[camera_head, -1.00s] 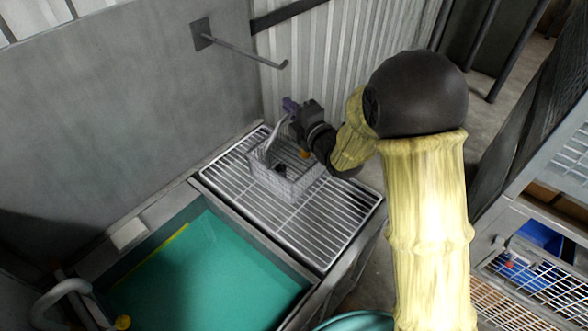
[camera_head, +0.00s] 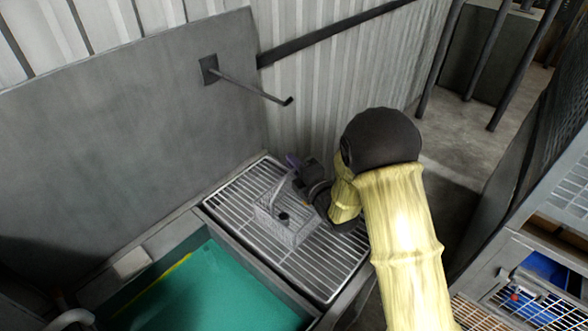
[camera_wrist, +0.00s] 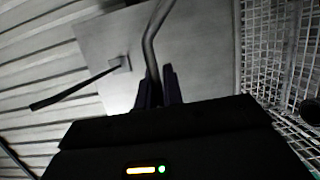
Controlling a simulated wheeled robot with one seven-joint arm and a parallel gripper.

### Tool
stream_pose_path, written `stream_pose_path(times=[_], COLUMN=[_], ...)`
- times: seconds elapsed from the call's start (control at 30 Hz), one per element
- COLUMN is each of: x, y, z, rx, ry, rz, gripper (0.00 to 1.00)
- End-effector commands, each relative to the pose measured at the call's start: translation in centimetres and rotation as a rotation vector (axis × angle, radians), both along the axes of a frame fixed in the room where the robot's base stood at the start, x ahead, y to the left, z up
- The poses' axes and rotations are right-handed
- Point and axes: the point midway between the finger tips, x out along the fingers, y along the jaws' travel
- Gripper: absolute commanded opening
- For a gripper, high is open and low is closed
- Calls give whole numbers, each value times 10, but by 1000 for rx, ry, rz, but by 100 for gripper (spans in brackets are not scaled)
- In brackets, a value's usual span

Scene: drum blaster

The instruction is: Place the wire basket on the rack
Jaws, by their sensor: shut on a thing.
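The wire basket (camera_head: 286,222) is a small mesh box with a looped handle, and a dark item shows inside it. It is at the rack (camera_head: 327,276), a metal grille beside the sink; I cannot tell whether it rests on the bars or is just above them. My gripper (camera_head: 297,166) is at the basket's upper right side, shut on its handle. In the wrist view my gripper (camera_wrist: 157,88) has its fingers around the curved handle, and the basket's mesh wall (camera_wrist: 268,50) is at the right. My wrist hides part of the basket's right side.
A sink with green liquid (camera_head: 215,295) lies left of the rack. A rod (camera_head: 250,86) sticks out from the grey wall panel above. A shelf unit (camera_head: 545,265) with wire grating stands at the right. The rack's near part is bare.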

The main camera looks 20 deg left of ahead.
Motion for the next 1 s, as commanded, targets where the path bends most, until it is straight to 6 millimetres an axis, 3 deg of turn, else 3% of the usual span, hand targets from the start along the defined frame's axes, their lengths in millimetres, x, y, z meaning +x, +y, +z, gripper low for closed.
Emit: stream_pose_path(times=[0.2,0.63,0.67,0.73,1.0], x=[1,0,0,0,0], y=[0,1,0,0,0], z=[-19,-24,-25,-25,-25], rx=[2,3,0,-1,0], ry=[-3,-5,0,1,0], rz=[-2,0,0,0,0], gripper=[0,0,14,28,31])
